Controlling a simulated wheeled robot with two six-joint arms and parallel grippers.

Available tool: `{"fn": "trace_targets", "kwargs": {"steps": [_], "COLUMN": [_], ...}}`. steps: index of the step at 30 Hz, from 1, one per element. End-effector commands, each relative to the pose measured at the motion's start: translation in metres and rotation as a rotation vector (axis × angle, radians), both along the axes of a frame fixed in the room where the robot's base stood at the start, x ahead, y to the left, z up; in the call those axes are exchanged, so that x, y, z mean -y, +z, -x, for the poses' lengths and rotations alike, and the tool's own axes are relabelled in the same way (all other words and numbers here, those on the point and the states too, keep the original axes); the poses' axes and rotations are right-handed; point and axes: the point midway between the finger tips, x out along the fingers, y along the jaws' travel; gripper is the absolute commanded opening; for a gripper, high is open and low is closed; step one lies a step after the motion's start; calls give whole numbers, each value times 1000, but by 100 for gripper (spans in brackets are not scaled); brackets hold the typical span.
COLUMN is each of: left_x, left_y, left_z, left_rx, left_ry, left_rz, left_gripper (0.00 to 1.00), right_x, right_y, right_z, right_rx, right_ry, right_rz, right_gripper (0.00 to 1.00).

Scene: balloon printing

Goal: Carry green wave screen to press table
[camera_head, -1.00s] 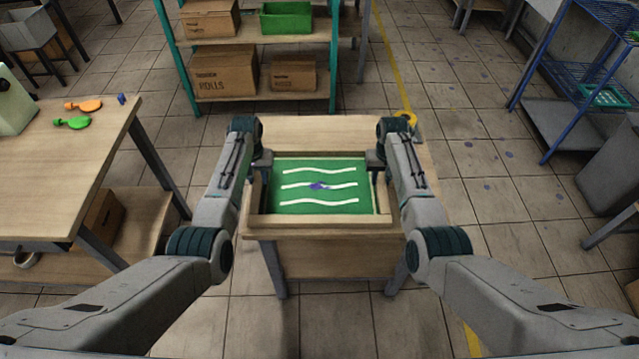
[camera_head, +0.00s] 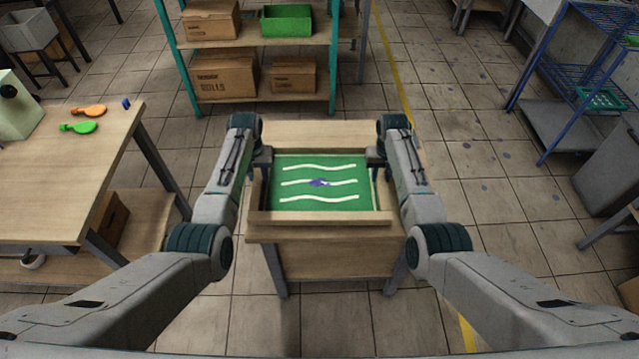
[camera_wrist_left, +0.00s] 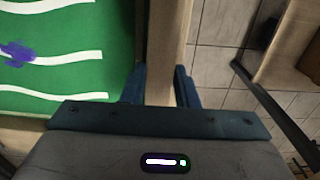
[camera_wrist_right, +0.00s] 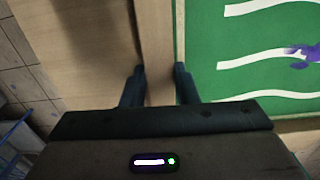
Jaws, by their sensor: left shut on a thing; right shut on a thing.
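The green wave screen (camera_head: 335,175) is a green panel with white wavy lines, a purple blot in its middle and a wooden frame. It is level in front of me, over a small wooden table (camera_head: 320,133); I cannot tell whether they touch. My left gripper (camera_head: 262,156) is shut on the left side bar of the frame, seen in the left wrist view (camera_wrist_left: 165,45). My right gripper (camera_head: 377,157) is shut on the right side bar, seen in the right wrist view (camera_wrist_right: 156,45). No table is labelled as the press table.
A teal shelf (camera_head: 265,103) with boxes stands behind. A blue rack (camera_head: 580,60) is at the right. Tiled floor (camera_head: 520,240) is open at the right.

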Motion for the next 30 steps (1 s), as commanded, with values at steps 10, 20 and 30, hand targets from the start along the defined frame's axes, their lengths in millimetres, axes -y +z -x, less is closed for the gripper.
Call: {"fn": "trace_targets", "kwargs": {"steps": [10, 20, 30], "left_x": [0, 0, 0], "left_y": [10, 10, -12], "left_z": [0, 0, 0], "left_rx": [1, 1, 1], "left_ry": [0, 0, 0], "left_rz": [0, 0, 0], "left_gripper": [0, 0, 0], "right_x": [0, 0, 0], "right_y": [10, 10, -12], "right_z": [0, 0, 0], "right_rx": [1, 1, 1], "right_ry": [0, 0, 0], "right_rz": [0, 0, 0], "right_gripper": [0, 0, 0]}}
